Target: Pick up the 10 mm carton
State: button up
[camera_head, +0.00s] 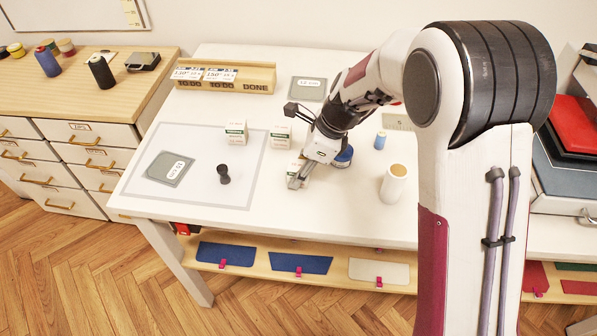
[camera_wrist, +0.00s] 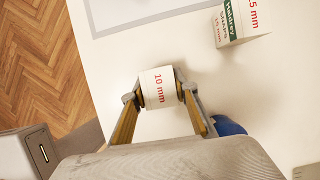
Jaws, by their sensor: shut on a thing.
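The 10 mm carton (camera_wrist: 158,88) is a small white box with red lettering. In the wrist view it sits between the two fingertips of my gripper (camera_wrist: 159,93), which is shut on it. In the head view my gripper (camera_head: 298,181) points down at the table, and the carton (camera_head: 304,171) is mostly hidden behind it. I cannot tell whether the carton touches the table. Another white carton, marked 15 mm (camera_wrist: 240,22), stands apart at the upper right of the wrist view.
Two similar cartons (camera_head: 236,133) (camera_head: 280,136) stand behind my gripper. A blue-topped item (camera_head: 343,157) is close beside it. A black spool-shaped piece (camera_head: 223,174) stands on the left mat (camera_head: 215,196). A white spool (camera_head: 393,184) and blue thread (camera_head: 380,140) stand to the right.

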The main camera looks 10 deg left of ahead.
aim_at(300, 165)
jog(key=shift+r, duration=0.15)
jog(key=shift+r, duration=4.85)
jog(key=shift+d, duration=0.1)
